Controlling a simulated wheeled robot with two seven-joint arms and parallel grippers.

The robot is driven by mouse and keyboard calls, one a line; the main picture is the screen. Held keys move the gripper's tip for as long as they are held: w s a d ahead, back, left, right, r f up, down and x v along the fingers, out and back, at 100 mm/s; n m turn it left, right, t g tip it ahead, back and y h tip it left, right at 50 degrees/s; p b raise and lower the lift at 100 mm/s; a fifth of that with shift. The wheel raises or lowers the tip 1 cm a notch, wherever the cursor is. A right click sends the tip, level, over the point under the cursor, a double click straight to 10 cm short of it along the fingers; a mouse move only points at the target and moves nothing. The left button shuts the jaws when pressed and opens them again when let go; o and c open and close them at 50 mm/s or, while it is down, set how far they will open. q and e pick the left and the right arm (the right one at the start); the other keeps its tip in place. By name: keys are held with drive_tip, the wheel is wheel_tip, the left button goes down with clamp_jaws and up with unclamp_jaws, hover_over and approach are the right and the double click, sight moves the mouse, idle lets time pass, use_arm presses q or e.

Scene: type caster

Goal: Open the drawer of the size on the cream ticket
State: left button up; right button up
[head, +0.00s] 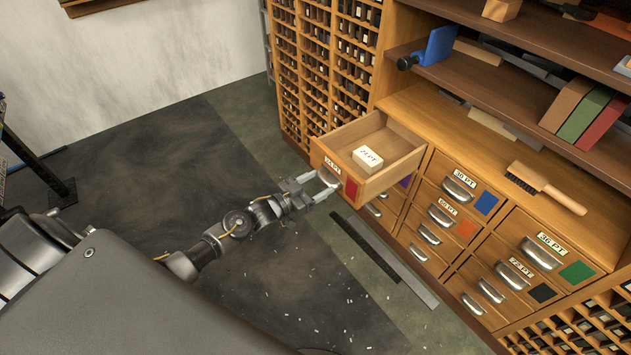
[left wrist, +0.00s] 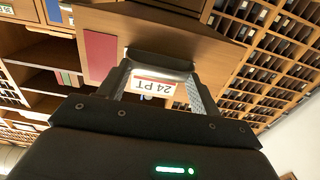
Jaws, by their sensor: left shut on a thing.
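The 24 PT drawer (head: 403,165), with a red patch (head: 351,189) on its front, is pulled well out of the cabinet at the top left of the drawer bank. A pale block (head: 368,159) marked 24 PT lies inside it. My left gripper (head: 324,184) is shut on the metal pull of this drawer. In the left wrist view the 24 PT label (left wrist: 152,87) shows upside down between the fingers, beside the red patch (left wrist: 100,55). I make out no separate cream ticket. My right gripper is not in view.
Shut drawers include 30 PT (head: 465,180), 36 PT (head: 551,245) and 72 PT (head: 521,267). A brush (head: 545,187) lies on the cabinet ledge. Dark and grey strips (head: 385,260) and small scraps lie on the floor below. Floor left of the drawer is clear.

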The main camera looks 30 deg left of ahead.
use_arm(q)
drive_tip(key=o, duration=1.2)
drive_tip(key=shift+o, duration=0.2)
drive_tip(key=shift+s, duration=0.15)
drive_tip(key=p+v, duration=0.1)
drive_tip(key=v, duration=0.9)
drive_tip(key=shift+s+a, duration=0.25)
drive_tip(key=shift+a, duration=0.05)
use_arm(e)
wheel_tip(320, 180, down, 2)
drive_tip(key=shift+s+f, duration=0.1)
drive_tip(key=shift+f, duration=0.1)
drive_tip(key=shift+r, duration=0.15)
